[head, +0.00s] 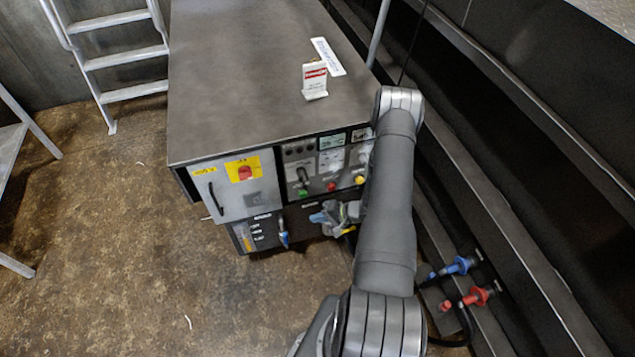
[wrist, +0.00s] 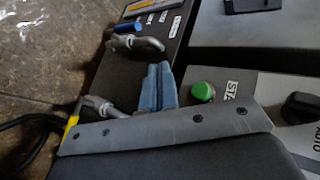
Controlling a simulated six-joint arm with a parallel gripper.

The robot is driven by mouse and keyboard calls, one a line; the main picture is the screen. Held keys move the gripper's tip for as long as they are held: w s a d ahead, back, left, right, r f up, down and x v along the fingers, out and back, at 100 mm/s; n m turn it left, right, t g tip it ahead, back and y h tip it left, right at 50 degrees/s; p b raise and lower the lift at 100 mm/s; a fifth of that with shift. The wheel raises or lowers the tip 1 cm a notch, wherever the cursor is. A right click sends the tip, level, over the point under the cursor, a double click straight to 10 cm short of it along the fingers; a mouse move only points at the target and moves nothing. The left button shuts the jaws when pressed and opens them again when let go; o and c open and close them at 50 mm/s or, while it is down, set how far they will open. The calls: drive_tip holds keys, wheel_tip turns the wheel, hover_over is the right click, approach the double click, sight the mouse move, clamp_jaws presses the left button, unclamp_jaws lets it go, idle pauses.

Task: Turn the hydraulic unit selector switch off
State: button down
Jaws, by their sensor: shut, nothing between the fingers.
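My gripper (head: 321,217) is at the front of the grey cabinet, low by the dark lower panel (head: 262,237). In the wrist view its blue-grey fingers (wrist: 158,88) are together, with nothing between them. A black rotary switch (head: 302,174) is on the upper control panel, above a green button (head: 303,192). The wrist view shows a black knob (wrist: 302,107) marked AUTO to the right of the green START button (wrist: 203,91). A blue-and-grey handle (head: 283,236) is on the lower panel, left of my gripper. I cannot read which control is labelled as the hydraulic unit selector.
A red stop button (head: 245,173) on a yellow plate is at the panel's left. Red (head: 332,186) and yellow (head: 360,180) buttons are at the right. Blue (head: 460,265) and red (head: 477,297) hose couplings are beside my arm.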

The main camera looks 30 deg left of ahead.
drive_tip(key=w+d+r+m+t+y, duration=0.3)
drive_tip(key=w+d+r+y, duration=0.45)
drive_tip(key=d+r, duration=0.4)
approach(306, 178)
drive_tip(key=w+a+f, duration=0.1)
drive_tip(key=w+a, duration=0.1)
drive_tip(key=a, duration=0.3)
drive_tip(key=shift+s+a+y, duration=0.45)
drive_tip(key=shift+s+a, duration=0.05)
drive_tip(key=shift+a, duration=0.15)
drive_tip(key=shift+s+a, duration=0.1)
drive_tip(key=shift+a, duration=0.05)
drive_tip(key=shift+s+a+r+n+h, duration=0.1)
drive_tip(key=shift+s+a+n+h, duration=0.15)
drive_tip(key=shift+h, duration=0.25)
drive_tip(key=shift+s, duration=0.1)
drive_tip(key=shift+d, duration=0.1)
